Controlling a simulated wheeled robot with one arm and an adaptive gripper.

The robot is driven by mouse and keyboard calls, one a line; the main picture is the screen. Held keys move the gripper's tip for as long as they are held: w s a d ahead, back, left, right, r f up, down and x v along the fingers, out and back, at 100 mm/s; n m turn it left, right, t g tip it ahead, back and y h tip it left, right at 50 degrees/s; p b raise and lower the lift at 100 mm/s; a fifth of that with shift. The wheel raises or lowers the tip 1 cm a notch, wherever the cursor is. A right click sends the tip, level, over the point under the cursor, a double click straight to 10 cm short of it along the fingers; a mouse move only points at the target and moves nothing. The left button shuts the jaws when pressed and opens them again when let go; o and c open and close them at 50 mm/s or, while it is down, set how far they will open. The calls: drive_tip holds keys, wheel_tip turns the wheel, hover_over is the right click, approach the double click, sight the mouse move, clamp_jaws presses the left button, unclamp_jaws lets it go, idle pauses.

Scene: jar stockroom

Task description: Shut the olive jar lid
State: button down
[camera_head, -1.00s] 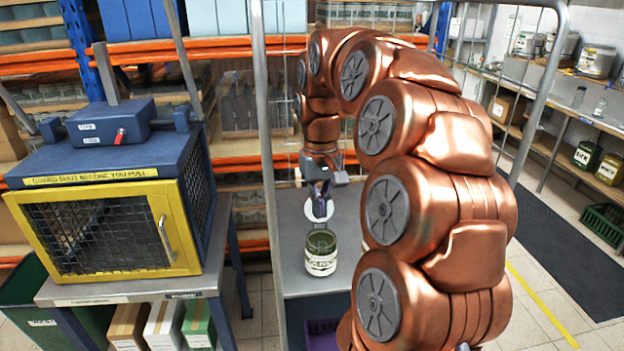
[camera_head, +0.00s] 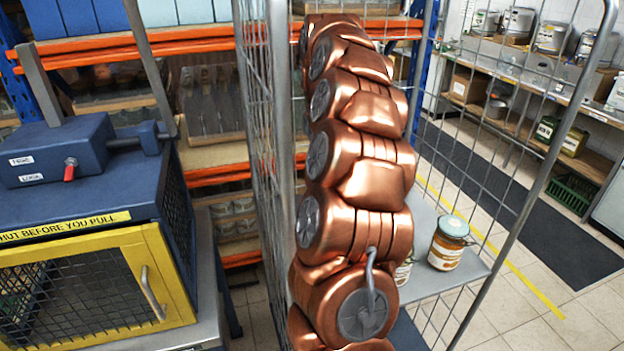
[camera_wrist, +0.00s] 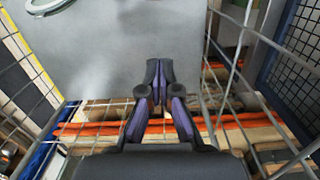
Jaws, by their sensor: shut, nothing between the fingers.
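My gripper (camera_wrist: 159,80) is shut and empty in the wrist view, its dark fingers together over a grey shelf. In the head view the gripper is hidden behind my copper arm. A jar (camera_head: 404,272) with a pale label barely shows beside my arm in the head view. It may be the olive jar, but its top and lid are hidden, so I cannot tell whether the lid is open. A pale ring (camera_wrist: 42,5) is cut off at the top left of the wrist view; I cannot tell what it belongs to.
Another jar (camera_head: 447,248), with orange contents and a blue-green lid, stands on the grey cage shelf (camera_head: 462,272). Wire cage sides (camera_head: 265,170) and metal posts enclose the shelf closely. A yellow-framed blue cabinet (camera_head: 95,225) stands at left. Clear floor lies at right.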

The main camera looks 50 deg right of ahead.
wheel_tip(320, 180, down, 10)
drive_tip(key=b, duration=0.4)
drive_tip(key=shift+s+a+r+p, duration=0.1)
drive_tip(key=shift+s+a+r, duration=0.3)
drive_tip(key=shift+s, duration=0.2)
drive_tip(key=shift+s+a+r+p, duration=0.1)
drive_tip(key=shift+s+a+r, duration=0.3)
drive_tip(key=shift+s, duration=0.2)
drive_tip(key=shift+s+a+r+p, duration=0.1)
drive_tip(key=shift+s+a+r, duration=0.25)
drive_tip(key=shift+s, duration=0.25)
drive_tip(key=shift+s+a+f+b, duration=0.1)
drive_tip(key=shift+a+b, duration=0.05)
drive_tip(key=shift+b, duration=0.2)
